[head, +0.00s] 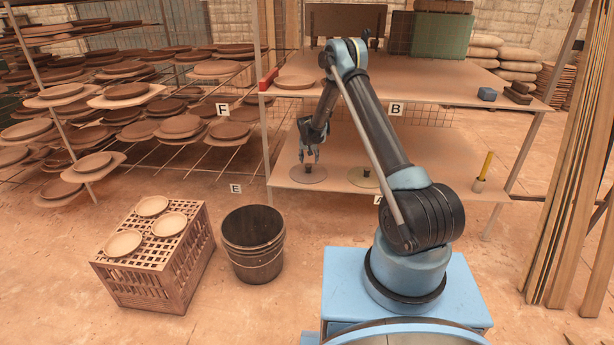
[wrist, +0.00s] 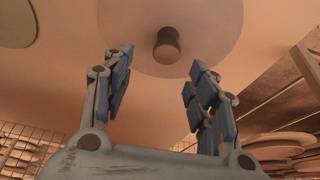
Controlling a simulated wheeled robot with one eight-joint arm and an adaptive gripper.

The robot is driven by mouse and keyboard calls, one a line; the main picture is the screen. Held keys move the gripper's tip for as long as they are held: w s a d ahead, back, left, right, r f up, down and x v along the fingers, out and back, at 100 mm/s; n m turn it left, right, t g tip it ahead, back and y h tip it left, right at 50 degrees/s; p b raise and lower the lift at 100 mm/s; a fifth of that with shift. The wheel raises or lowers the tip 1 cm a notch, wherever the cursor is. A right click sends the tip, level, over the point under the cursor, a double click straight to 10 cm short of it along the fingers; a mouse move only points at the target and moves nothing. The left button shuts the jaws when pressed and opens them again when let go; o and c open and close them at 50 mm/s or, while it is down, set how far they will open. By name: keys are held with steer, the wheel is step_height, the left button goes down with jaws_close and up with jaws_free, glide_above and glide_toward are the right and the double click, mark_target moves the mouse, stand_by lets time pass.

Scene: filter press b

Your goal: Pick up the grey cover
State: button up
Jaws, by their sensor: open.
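The grey cover (head: 296,175), a flat round disc with a dark knob (head: 308,168), lies on the lower shelf of the rack. In the wrist view the cover (wrist: 215,30) fills the top middle, and its knob (wrist: 167,46) shows between and beyond the fingertips. My gripper (head: 311,155) points down just above the cover. It is open and empty, with the fingers (wrist: 160,80) spread to either side of the knob's line. I cannot tell whether a fingertip touches the knob.
A greenish disc (head: 363,182) lies right of the cover; it also shows in the wrist view (wrist: 18,22). The upper shelf (head: 440,92) is above. A yellow stick in a holder (head: 480,184) stands at right. A bucket (head: 253,243) and a crate (head: 180,262) stand on the floor.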

mark_target(308, 165)
steer(key=shift+s+a+x, duration=0.1)
steer(key=shift+a+x, duration=0.05)
steer(key=shift+x, duration=1)
steer(key=shift+s+a+x, duration=0.1)
steer(key=shift+x, duration=1.05)
steer(key=shift+s+a+x, duration=0.1)
steer(key=shift+a+x, duration=0.05)
steer(key=shift+x, duration=1)
steer(key=shift+f, duration=0.1)
jaws_close()
